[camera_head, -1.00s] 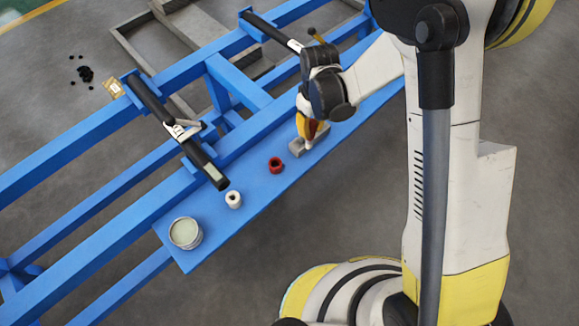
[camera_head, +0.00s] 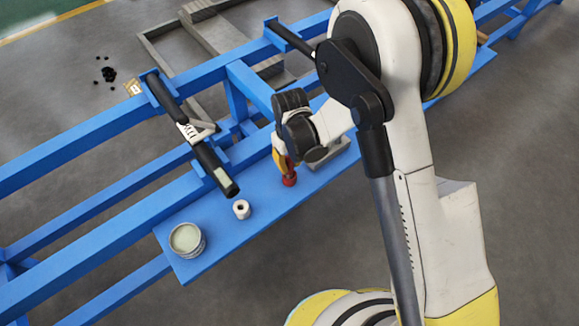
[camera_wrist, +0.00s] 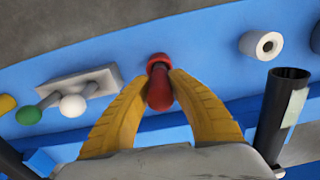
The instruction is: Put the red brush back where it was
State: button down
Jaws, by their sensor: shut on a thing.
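In the wrist view the red brush (camera_wrist: 159,92) is between the yellow fingers of my gripper (camera_wrist: 149,76), which are shut on it. A round red piece (camera_wrist: 158,60) shows at its far end, against the blue shelf. I cannot tell whether this is a separate holder or whether the brush sits in it. In the head view my gripper (camera_head: 283,160) points down over the blue shelf (camera_head: 215,242). Red (camera_head: 289,180) shows right below the fingertips, at the shelf surface. The fingers hide most of the brush there.
A white roll (camera_head: 241,209) and an open tin (camera_head: 187,239) stand left of my gripper. A grey block (camera_head: 332,153) stands close on the right; the wrist view shows it with white and green knobs (camera_wrist: 73,106). A black tube (camera_head: 215,170) lies across the blue frame.

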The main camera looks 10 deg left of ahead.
jog(key=shift+f, duration=0.15)
jog(key=c, duration=1.3)
grip_release()
